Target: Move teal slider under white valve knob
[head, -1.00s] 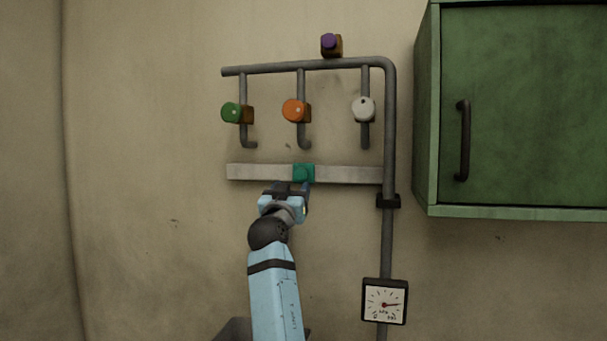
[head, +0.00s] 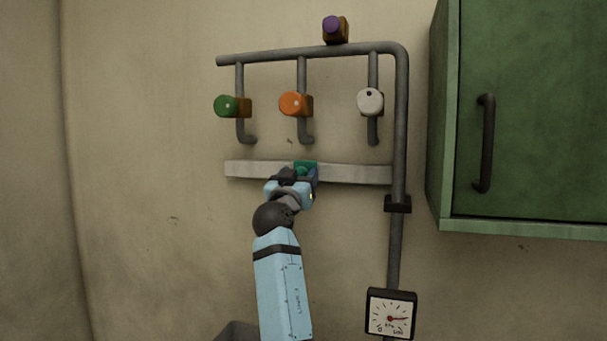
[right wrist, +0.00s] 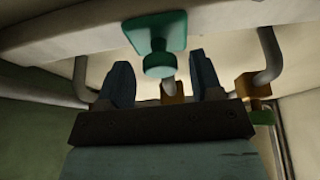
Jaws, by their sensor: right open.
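The teal slider (head: 306,168) sits on the pale horizontal rail (head: 350,174), below the orange knob (head: 293,104). The white valve knob (head: 370,101) is on the rightmost short pipe, up and to the right of the slider. My right gripper (head: 298,176) is at the slider and hides its lower part. In the right wrist view, the slider's plate and round knob (right wrist: 160,62) show between the two open fingers of my gripper (right wrist: 162,85); the fingers stand apart on either side, with gaps to the knob. My left gripper is out of view.
A green knob (head: 227,106) is at the left and a purple knob (head: 332,25) on top of the pipe frame. A black clamp (head: 398,204) and a gauge (head: 390,313) are on the vertical pipe. A green cabinet (head: 530,120) juts out at right.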

